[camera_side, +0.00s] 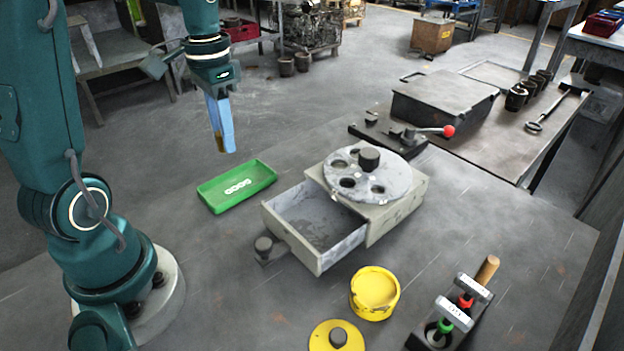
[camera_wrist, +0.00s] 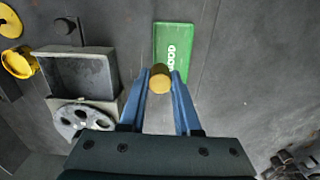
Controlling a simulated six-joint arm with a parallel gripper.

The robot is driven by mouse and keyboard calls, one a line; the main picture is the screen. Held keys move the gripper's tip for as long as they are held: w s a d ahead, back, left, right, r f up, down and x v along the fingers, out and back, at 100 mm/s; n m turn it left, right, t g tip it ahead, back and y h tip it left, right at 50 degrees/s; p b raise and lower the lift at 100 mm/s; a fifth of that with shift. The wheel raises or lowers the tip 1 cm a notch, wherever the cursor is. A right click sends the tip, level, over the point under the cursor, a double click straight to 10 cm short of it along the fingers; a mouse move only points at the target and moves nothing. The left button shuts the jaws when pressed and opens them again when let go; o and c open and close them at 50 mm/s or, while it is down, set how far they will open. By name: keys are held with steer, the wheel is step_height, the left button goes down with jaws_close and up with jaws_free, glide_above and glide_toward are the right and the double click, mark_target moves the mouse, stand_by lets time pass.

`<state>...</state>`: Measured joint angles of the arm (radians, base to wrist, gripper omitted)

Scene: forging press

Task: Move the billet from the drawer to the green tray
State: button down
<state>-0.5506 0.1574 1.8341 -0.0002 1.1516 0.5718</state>
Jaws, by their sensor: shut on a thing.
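My gripper (camera_side: 222,148) hangs above the table, a little behind and left of the green tray in the side view. In the wrist view my gripper (camera_wrist: 160,82) has its blue fingers shut on the billet (camera_wrist: 160,80), a brass-coloured round piece at the fingertips. In the side view the fingers mostly hide the billet. The green tray (camera_side: 220,200) lies flat on the table with white lettering on it; it also shows just beyond the billet in the wrist view (camera_wrist: 174,38). The drawer (camera_side: 310,222) is pulled open and looks empty inside.
A grey cabinet with a round holed disc (camera_side: 390,180) stands behind the drawer. A yellow cup (camera_side: 374,298), a yellow disc (camera_side: 325,338) and a clamp fixture (camera_side: 455,312) are at the front. A lever with a red knob (camera_side: 448,131) is behind. Table around the tray is clear.

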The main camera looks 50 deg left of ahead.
steer(key=s+a+n, duration=0.3)
steer(key=s+a, duration=0.5)
steer(key=a, duration=0.1)
glide_above(238, 187)
step_height(238, 187, down, 7)
steer(key=shift+f, duration=2.1)
steer(key=c, duration=0.9)
jaws_free()
steer(key=shift+f, duration=0.15)
